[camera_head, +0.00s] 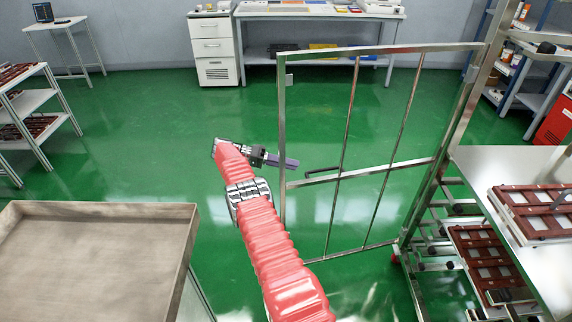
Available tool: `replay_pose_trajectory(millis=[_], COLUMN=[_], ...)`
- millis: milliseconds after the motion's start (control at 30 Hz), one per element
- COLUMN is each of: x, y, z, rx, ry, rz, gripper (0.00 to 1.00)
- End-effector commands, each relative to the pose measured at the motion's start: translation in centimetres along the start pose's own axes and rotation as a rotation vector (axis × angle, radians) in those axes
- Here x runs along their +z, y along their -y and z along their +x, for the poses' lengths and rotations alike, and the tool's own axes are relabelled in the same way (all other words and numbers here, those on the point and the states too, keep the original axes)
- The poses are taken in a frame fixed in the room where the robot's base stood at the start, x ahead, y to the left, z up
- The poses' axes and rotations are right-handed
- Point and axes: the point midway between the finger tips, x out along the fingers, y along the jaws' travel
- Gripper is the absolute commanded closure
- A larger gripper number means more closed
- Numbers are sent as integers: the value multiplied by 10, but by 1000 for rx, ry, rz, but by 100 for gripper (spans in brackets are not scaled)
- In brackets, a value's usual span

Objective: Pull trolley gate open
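The trolley gate (385,168) is a silver metal frame with thin upright bars and one crossbar. Its right side meets the post (465,95) of the trolley, and its free left edge is near the middle of the view. A short dark handle (322,170) shows just right of that left edge, close to the crossbar. My gripper (292,163), with purple fingers, is at the end of my red-sleeved arm and reaches the gate's left upright, left of the handle. The fingers overlap one another in this view, so their opening and any contact with the gate are unclear.
Trolley shelves (553,250) with brown trays (540,208) stand at right. An empty metal-topped table (90,265) fills the lower left. A white rack (45,100) is at far left. A bench (320,15) and drawer cabinet (213,48) line the back wall. Green floor left of the gate is clear.

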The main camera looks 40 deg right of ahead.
Motion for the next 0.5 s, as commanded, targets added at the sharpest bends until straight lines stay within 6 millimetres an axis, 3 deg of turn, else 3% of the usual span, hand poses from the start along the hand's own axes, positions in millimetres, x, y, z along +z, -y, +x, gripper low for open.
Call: replay_pose_trajectory(millis=[500], x=[1], y=[-1], z=[-11], rx=[-1], ry=[1], rz=[0], gripper=[71])
